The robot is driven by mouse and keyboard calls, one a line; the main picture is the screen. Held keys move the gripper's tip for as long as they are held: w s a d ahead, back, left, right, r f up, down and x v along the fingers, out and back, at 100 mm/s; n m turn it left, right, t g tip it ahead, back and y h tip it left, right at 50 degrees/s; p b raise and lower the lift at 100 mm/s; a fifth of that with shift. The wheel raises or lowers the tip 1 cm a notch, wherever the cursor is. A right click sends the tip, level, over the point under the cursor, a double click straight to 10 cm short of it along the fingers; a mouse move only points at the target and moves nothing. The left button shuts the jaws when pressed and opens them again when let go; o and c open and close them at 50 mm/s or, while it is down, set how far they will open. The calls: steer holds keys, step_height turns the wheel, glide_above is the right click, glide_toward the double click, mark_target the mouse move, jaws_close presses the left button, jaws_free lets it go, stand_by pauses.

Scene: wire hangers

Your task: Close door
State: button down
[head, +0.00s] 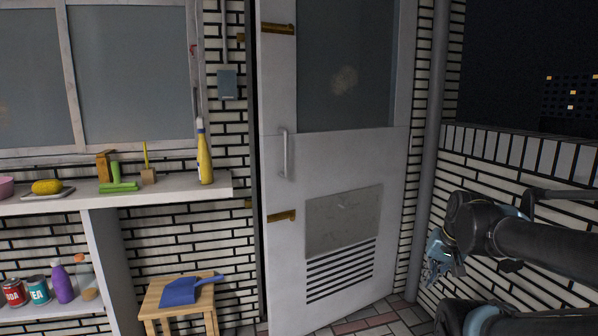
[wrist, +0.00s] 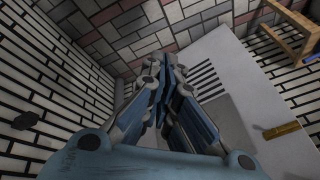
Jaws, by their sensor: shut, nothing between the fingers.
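The white door (head: 285,250) stands in the middle of the head view, with a dark glass pane above and a grey panel and louvre below. Its left edge stands slightly out from the frame, with a dark gap beside it, so it looks ajar. A vertical handle (head: 286,153) and two brass bolts (head: 281,216) are near that left edge. My gripper (head: 438,258) is shut and empty, to the right of the door and apart from it. In the wrist view the gripper (wrist: 168,82) points toward the floor, and the door (wrist: 262,72) shows on the right.
A shelf (head: 215,185) with a yellow bottle (head: 204,158) and cleaning things is at left. A wooden stool (head: 161,303) with a blue dustpan (head: 188,290) stands left of the door. A pipe (head: 427,150) and brick wall (head: 490,160) bound the right. Tiled floor (head: 375,322) is clear before the door.

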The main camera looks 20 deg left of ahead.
mark_target(294, 166)
steer(key=w+a+r+m+t+y, duration=0.2)
steer(key=w+a+r+m+y, duration=0.35)
steer(key=a, duration=0.45)
steer(key=w+a+r+m+t+y, duration=0.2)
steer(key=w+a+r+m, duration=0.4)
steer(key=w+a, duration=0.4)
steer(key=w+a+r+m+t+y, duration=0.2)
steer(key=w+a+r+m+y, duration=0.35)
steer(key=a, duration=0.55)
steer(key=w+a+m+t, duration=0.1)
steer(key=w+a+m, duration=0.2)
steer(key=w+a, duration=0.2)
steer(key=w+a+m+t+h, duration=0.1)
steer(key=w+a+m, duration=0.1)
steer(key=w+a, duration=0.3)
steer(key=w+a+m+t+h, duration=0.1)
steer(key=w+a+m, duration=0.2)
steer(key=w+a, duration=0.2)
steer(key=shift+a+r+m, duration=0.15)
steer(key=shift+a+r, duration=0.05)
steer(key=shift+a, duration=0.25)
steer(key=shift+a+r+m, duration=0.15)
steer(key=shift+a+r, duration=0.05)
steer(key=shift+a, duration=0.25)
